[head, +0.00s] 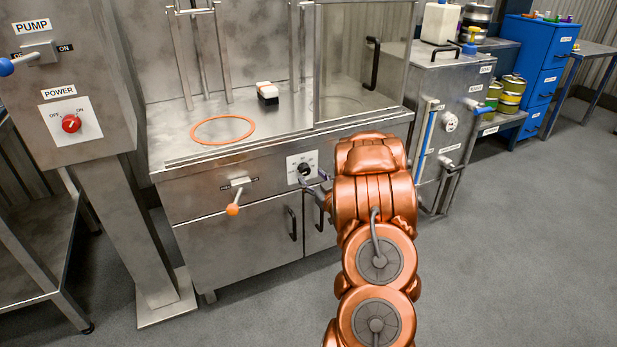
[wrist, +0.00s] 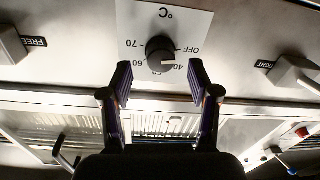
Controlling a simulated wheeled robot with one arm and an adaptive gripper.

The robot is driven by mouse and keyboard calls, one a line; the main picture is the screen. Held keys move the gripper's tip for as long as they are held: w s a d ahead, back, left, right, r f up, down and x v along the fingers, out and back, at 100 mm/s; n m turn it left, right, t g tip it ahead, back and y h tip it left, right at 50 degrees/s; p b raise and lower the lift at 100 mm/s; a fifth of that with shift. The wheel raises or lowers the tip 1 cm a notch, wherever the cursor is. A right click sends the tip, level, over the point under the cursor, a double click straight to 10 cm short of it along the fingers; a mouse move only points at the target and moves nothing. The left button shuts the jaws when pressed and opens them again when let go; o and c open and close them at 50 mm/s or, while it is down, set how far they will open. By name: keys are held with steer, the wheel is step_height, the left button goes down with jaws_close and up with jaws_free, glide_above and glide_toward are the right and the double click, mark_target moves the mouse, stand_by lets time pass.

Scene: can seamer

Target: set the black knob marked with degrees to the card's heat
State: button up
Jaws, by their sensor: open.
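The black knob (wrist: 160,54) sits on a white plate (wrist: 188,22) marked °C, with OFF, 40, 60 and 70 around it. A pale mark on the knob lies on its side towards 40 and OFF; its exact setting is hard to read. My gripper (wrist: 160,82) is open, its two fingers apart on either side of the knob and seemingly short of it. In the head view the knob (head: 305,171) shows on the machine's front, with my gripper (head: 316,190) close to it, partly hidden by my arm. I cannot make out a heat card in either view.
A lever with an orange ball (head: 233,209) is left of the knob. Door handles (head: 292,224) are below. A red POWER knob (head: 71,124) is on the left post. Floor at right is clear.

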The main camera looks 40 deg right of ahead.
mark_target(306, 173)
steer(key=shift+x, duration=1.5)
steer(key=shift+c, duration=0.3)
steer(key=c, duration=1.1)
steer(key=shift+m+p, duration=0.4)
steer(key=shift+p, duration=0.2)
steer(key=shift+r+m+p, duration=0.2)
steer(key=shift+m+p, duration=0.5)
steer(key=shift+p, duration=0.35)
steer(key=m+p, duration=0.2)
steer(key=p, duration=0.1)
steer(key=shift+a, duration=0.1)
steer(key=m+p, duration=0.4)
steer(key=m, duration=0.1)
steer(key=shift+f+p, duration=0.25)
steer(key=shift+p, duration=0.05)
steer(key=shift+m, duration=0.5)
